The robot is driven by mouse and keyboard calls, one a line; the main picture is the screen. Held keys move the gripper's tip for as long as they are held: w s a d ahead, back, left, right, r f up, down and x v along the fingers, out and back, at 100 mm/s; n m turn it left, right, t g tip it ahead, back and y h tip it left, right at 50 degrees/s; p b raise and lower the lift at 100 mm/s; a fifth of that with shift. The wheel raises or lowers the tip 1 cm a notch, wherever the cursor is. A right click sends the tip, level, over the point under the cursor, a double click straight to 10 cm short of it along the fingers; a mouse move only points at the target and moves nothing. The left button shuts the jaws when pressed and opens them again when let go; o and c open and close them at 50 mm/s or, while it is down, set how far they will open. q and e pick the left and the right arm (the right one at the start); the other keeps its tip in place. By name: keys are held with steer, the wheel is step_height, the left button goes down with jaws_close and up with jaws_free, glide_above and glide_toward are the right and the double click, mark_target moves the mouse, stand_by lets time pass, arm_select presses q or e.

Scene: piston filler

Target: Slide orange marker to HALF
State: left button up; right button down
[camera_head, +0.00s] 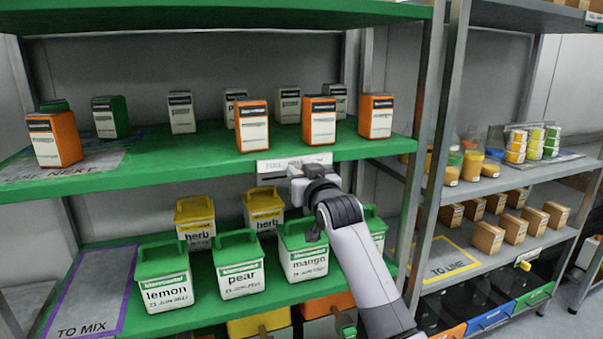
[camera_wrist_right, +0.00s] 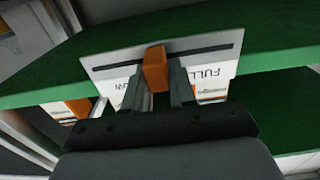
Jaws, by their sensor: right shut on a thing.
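A white label plate (camera_head: 272,166) is fixed on the front edge of the middle green shelf, and FULL can be read on its left part. The plate (camera_wrist_right: 215,68) also shows in the right wrist view, with a dark slot across it and FULL on the right. The orange marker (camera_wrist_right: 155,70) sits near the middle of this slot. My right gripper (camera_wrist_right: 157,82) is shut on the marker, one finger on each side. The wording behind the marker and fingers is hidden. In the head view my right gripper (camera_head: 298,180) covers the marker. My left gripper is out of view.
Orange boxes (camera_head: 252,125) and several white and green ones stand on the middle shelf (camera_head: 215,150) above the plate. Tubs marked lemon (camera_head: 166,290), pear (camera_head: 238,278) and mango (camera_head: 305,262) stand on the shelf below, close to my right arm. A metal post (camera_head: 425,150) stands to the right.

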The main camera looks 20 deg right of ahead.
steer(key=c, duration=1)
jaws_free()
steer(key=shift+s, duration=0.15)
steer(key=s+b, duration=0.1)
steer(key=s, duration=0.6)
steer(key=shift+d, duration=0.1)
